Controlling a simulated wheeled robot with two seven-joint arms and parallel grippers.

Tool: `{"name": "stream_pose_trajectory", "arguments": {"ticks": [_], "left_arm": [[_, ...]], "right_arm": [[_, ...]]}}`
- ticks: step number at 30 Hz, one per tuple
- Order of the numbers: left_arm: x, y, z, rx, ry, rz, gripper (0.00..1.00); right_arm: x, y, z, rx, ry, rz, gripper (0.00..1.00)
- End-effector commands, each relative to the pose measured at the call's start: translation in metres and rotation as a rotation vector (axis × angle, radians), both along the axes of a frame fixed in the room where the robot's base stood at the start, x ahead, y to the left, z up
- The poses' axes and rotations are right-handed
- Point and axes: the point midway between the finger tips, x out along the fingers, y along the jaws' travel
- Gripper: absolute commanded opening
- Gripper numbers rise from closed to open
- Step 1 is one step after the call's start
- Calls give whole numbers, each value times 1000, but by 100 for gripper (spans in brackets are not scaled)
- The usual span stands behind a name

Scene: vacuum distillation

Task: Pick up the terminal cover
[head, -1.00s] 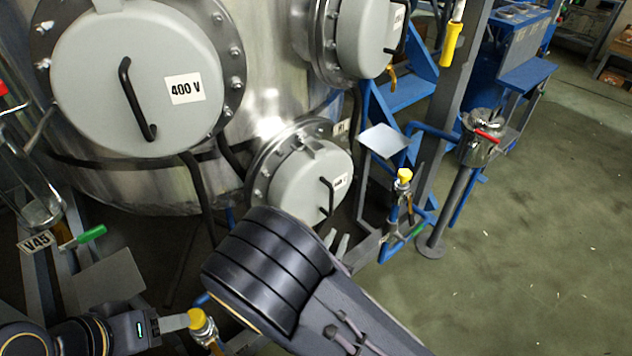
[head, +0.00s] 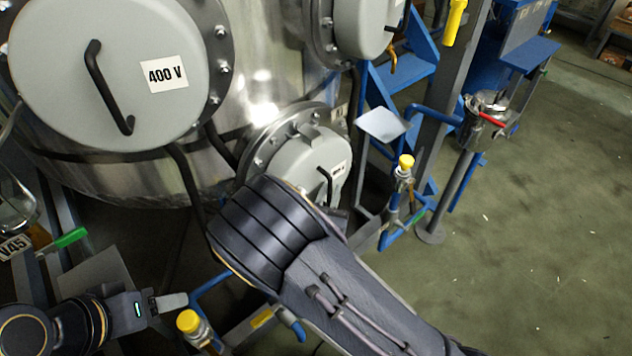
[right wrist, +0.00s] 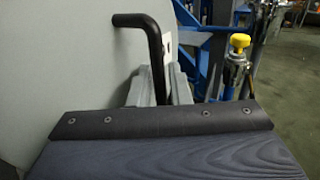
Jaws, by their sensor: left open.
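Three round grey covers with black handles are on the steel vessel: a large one marked 400 V (head: 110,85), a lower one (head: 296,165) and an upper right one (head: 362,28). I cannot tell which is the terminal cover. My right arm reaches to the lower cover and hides its bottom part. In the right wrist view, my right gripper (right wrist: 163,88) has its grey fingers at the lower end of a black handle (right wrist: 154,50) on a grey cover (right wrist: 60,60). Whether they grip it is unclear. My left gripper (head: 172,302) is open and empty at lower left.
A yellow-capped valve (head: 405,163) and blue pipes stand right of the lower cover. Another yellow-capped valve (head: 188,322) is close to my left gripper. A pipe post with a red lever (head: 485,117) stands further right. The floor at right is clear.

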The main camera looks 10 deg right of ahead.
Motion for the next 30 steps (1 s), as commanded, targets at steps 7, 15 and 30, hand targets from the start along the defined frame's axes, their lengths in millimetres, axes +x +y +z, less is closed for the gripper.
{"name": "stream_pose_trajectory", "arguments": {"ticks": [7,15,30], "left_arm": [[0,0,0,0,0,0,53],[0,0,0,0,0,0,53],[0,0,9,0,0,0,53]], "right_arm": [[0,0,0,0,0,0,5],[0,0,1,1,-4,0,0],[0,1,25,3,-5,1,0]]}}
